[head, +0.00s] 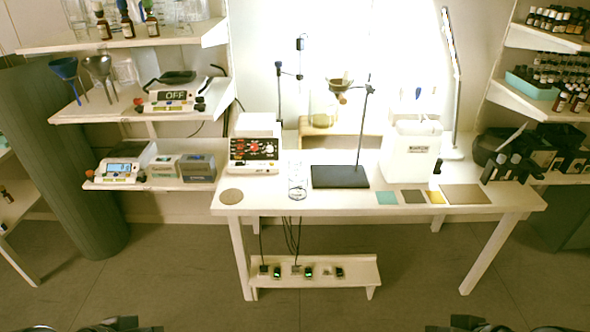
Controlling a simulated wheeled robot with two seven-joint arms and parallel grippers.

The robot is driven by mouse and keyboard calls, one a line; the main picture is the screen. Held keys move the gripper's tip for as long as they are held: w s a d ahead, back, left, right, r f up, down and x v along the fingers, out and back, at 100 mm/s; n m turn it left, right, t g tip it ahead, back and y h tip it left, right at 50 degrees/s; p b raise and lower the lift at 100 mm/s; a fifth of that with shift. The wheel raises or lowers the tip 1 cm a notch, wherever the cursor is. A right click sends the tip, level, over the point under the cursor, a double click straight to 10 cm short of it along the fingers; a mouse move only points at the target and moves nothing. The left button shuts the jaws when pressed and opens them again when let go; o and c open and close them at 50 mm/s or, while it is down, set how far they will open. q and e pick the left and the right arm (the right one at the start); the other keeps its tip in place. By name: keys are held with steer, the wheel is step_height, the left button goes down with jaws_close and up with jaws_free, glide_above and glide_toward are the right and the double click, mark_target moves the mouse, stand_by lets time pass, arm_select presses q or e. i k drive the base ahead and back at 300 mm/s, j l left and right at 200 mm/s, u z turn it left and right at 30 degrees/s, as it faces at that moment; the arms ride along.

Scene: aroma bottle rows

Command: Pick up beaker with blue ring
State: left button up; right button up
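A clear glass vessel (297,182) stands upright on the white table, left of a black stand base; I cannot tell whether it has a blue ring. More clear glassware (78,14) stands on the top left shelf, partly cut off by the picture's upper edge. My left gripper (122,323) and my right gripper (468,322) show only as dark parts at the bottom edge, far from the glassware. Their fingers are too cut off to tell open from shut.
The white table (340,202) also bears a red-and-black control device (254,150), a retort stand (340,177), a white canister (410,152) and flat coloured squares. Shelves with bottles and devices flank it. A low shelf (316,272) is underneath. Floor in front is clear.

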mark_target(297, 179)
steer(key=i+u, duration=0.15)
steer(key=u, duration=0.25)
steer(key=i+l+u, duration=0.1)
steer(key=u, duration=0.3)
steer(key=i+l+u, duration=0.1)
steer(key=u, duration=0.3)
steer(key=i+l+u, duration=0.1)
steer(key=l, duration=0.25)
steer(key=i+l+u, duration=0.1)
steer(key=l, duration=0.25)
steer(key=i+l, duration=0.25)
steer(key=i+l+u, duration=0.15)
steer(key=l, duration=0.35)
steer(key=l+u, duration=0.1)
steer(key=l, duration=0.25)
steer(key=i, duration=0.05)
